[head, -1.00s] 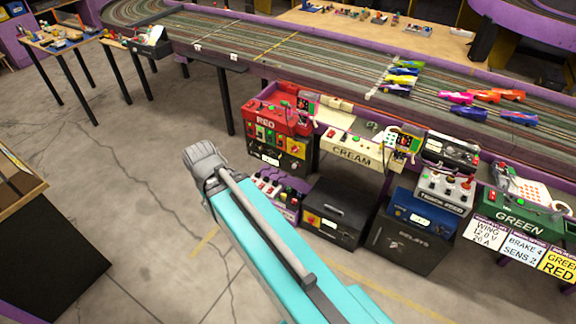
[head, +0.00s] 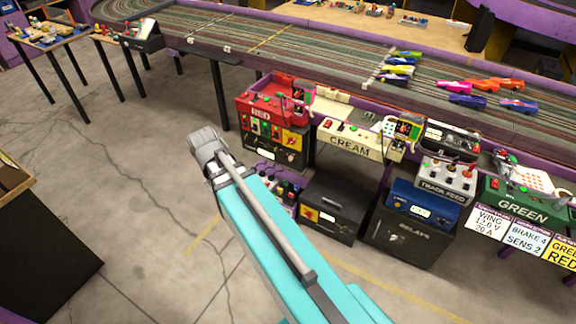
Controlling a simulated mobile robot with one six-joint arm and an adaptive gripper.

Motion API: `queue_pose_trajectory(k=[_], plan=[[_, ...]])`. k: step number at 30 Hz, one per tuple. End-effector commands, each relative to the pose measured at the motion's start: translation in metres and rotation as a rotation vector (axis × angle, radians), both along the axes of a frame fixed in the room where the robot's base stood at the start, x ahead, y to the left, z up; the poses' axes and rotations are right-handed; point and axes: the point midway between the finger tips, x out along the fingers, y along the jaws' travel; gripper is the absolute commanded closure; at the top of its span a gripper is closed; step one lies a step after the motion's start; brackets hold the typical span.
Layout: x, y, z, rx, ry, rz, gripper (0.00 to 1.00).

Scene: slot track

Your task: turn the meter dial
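I cannot make out the meter dial for certain; the controls are small here. Boxes with knobs, buttons and small white labels or displays stand under the track's near edge: a red box (head: 262,108) on a black unit (head: 287,157), a cream box (head: 349,146), a grey track feed box (head: 440,182) on a blue unit (head: 408,207), and a green box (head: 512,202). My teal arm reaches up from the bottom to a grey joint left of these boxes. No fingers show, so my gripper is out of view.
The slot track (head: 300,45) with several toy cars crosses the top. A dark box (head: 335,207) and a relays box (head: 405,240) stand below the controls. A dark cabinet (head: 50,245) is at the left. Concrete floor (head: 130,190) lies open between.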

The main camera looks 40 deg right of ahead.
Motion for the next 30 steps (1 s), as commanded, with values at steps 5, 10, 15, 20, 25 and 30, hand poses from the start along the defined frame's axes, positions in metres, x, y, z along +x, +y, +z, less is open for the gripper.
queue_pose_trajectory(k=[5,10,15,20,25,30], plan=[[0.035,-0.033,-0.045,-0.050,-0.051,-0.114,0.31],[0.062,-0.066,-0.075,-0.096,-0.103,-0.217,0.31],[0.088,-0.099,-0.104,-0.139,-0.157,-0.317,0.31],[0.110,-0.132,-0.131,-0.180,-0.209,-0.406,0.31],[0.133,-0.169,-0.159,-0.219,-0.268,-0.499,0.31],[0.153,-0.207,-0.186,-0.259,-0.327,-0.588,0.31]])
